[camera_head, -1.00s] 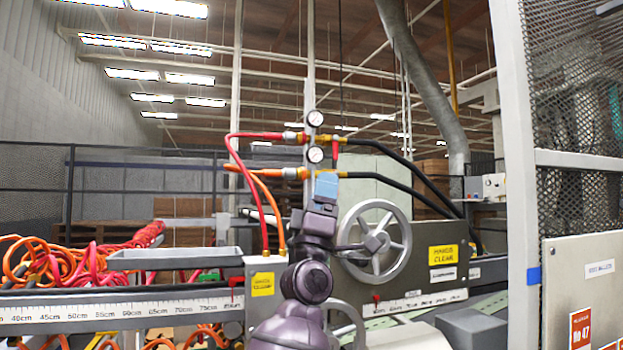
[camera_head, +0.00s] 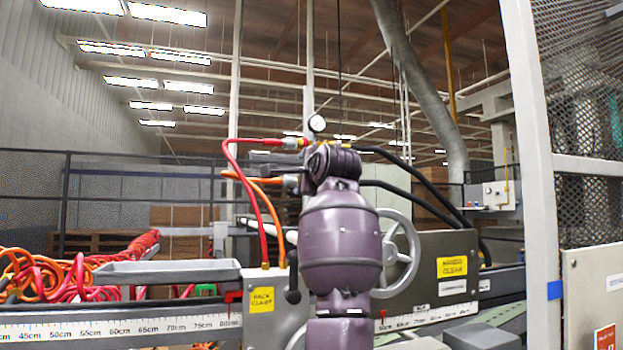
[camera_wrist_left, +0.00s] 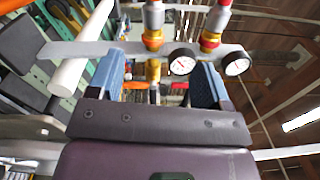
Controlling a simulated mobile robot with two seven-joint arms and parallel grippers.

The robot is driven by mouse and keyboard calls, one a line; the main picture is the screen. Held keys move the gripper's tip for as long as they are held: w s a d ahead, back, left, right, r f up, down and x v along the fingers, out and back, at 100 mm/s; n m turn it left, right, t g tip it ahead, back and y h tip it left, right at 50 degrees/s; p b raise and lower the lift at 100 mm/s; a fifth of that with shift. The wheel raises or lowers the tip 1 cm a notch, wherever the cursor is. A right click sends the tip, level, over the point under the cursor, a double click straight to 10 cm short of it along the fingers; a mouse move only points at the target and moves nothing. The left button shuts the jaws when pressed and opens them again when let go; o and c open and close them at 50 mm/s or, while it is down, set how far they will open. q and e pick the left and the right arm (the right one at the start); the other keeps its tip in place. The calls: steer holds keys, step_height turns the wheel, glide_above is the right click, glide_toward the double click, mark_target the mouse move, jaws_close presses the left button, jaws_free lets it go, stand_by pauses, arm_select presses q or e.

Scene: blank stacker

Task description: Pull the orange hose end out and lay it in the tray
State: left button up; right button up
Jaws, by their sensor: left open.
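The orange hose (camera_head: 268,200) rises from the machine panel and bends left, reaching a silver fitting (camera_head: 291,181) on the upright post just left of my arm. Its run shows below and beside the red hose (camera_head: 233,175). My left gripper (camera_wrist_left: 158,65) is open in the left wrist view, its two blue pads apart. A collared hose fitting (camera_wrist_left: 153,40) shows beyond and between the pads; a second fitting (camera_wrist_left: 211,40) is to its right. Contact with the pads cannot be told. The grey tray (camera_head: 168,271) is at left on the rail. My right gripper is not in view.
Two gauges (camera_wrist_left: 182,62) sit close by the right pad. A handwheel (camera_head: 400,255) is partly hidden behind my arm. Black hoses (camera_head: 400,160) run right from the post. Coiled hoses (camera_head: 60,275) lie left of the tray. A mesh cage (camera_head: 590,110) stands right.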

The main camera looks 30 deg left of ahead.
mark_target(291, 181)
arm_select(q)
steer(key=shift+n, duration=0.8)
steer(key=shift+f+p+x, duration=0.2)
steer(key=shift+p+x, duration=1.55)
steer(key=shift+x, duration=0.85)
steer(key=shift+a, duration=0.4)
steer(key=shift+w+a+f, duration=0.1)
steer(key=shift+w+a, duration=0.4)
steer(key=shift+x, duration=1.85)
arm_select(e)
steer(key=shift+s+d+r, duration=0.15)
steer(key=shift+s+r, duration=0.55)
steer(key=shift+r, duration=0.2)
